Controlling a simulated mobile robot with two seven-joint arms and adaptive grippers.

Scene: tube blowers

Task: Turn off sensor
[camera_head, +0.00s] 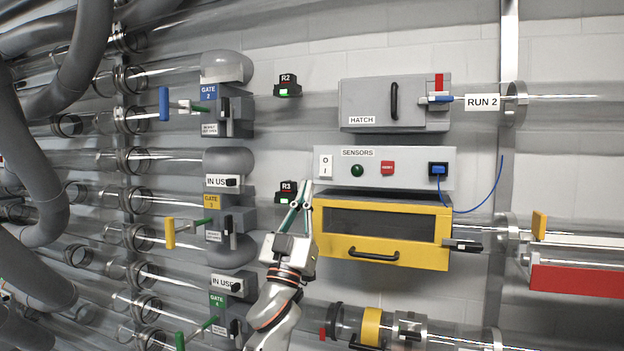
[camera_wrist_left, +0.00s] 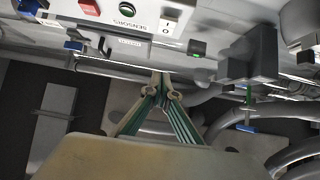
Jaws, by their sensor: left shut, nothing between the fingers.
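The sensor box (camera_head: 430,156) is a light grey panel on the wall, labelled SENSORS. Its white rocker switch (camera_head: 326,165), marked O and I, is at the left end and also shows in the left wrist view (camera_wrist_left: 170,20). To its right are a green round lamp (camera_head: 357,170), a red button (camera_head: 387,168) and a blue plug (camera_head: 438,170). My left gripper (camera_head: 308,184) is shut and empty, its fingertips pointing up, just below and left of the switch in the head view. In the left wrist view the fingertips (camera_wrist_left: 160,76) appear apart from the switch. My right gripper is not in view.
A yellow-framed drawer (camera_head: 445,240) with a black handle is directly below the sensor box. A grey hatch (camera_head: 365,95) is above. The R3 indicator (camera_head: 287,192) is beside the fingers. Gate units (camera_head: 235,225) and clear tubes fill the left.

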